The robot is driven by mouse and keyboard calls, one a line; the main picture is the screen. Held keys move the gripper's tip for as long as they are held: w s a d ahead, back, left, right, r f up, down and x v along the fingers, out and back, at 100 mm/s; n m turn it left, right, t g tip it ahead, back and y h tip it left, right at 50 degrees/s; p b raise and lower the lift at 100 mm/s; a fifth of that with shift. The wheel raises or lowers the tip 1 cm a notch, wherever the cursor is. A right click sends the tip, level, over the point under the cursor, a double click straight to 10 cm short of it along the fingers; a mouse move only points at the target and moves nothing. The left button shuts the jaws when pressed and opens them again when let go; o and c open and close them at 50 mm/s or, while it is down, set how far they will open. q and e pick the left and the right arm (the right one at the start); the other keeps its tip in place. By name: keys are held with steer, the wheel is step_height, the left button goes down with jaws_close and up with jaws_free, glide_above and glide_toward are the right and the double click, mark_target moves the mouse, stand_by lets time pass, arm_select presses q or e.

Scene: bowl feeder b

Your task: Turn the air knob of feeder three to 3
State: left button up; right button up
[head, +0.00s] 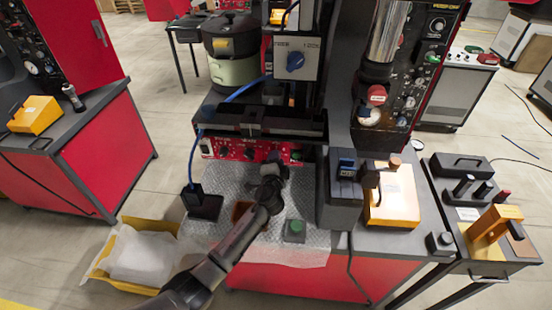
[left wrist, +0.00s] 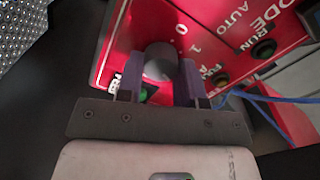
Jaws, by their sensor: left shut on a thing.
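A round grey knob (left wrist: 160,62) sits on a red control panel (left wrist: 203,30) in the left wrist view, with the printed marks 0 and 1 beside it. My left gripper (left wrist: 159,76) is shut on this knob, one purple-grey finger on each side. In the head view my left gripper (head: 272,170) reaches up to the red panel strip (head: 233,150) at the front of the middle machine, and hides the knob there. The knob's pointer and exact setting cannot be made out. My right gripper is not in view.
A green button box (head: 295,231) stands on the metal mat right of my arm. A dark block with a blue cable (head: 203,204) is to its left. A grey unit (head: 342,190) and an orange box (head: 394,200) stand further right. A yellow bin (head: 138,254) is at lower left.

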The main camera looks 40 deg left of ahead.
arm_select(q)
steer(key=m+p, duration=0.1)
steer(key=m, duration=0.2)
steer(key=shift+m, duration=0.4)
stand_by(0.5)
steer(key=o, duration=0.9)
steer(key=shift+o, duration=0.2)
steer(key=shift+s, duration=0.1)
steer(key=p+v, duration=0.1)
steer(key=v, duration=1.2)
steer(key=shift+s+d, duration=0.2)
steer(key=shift+s, duration=0.1)
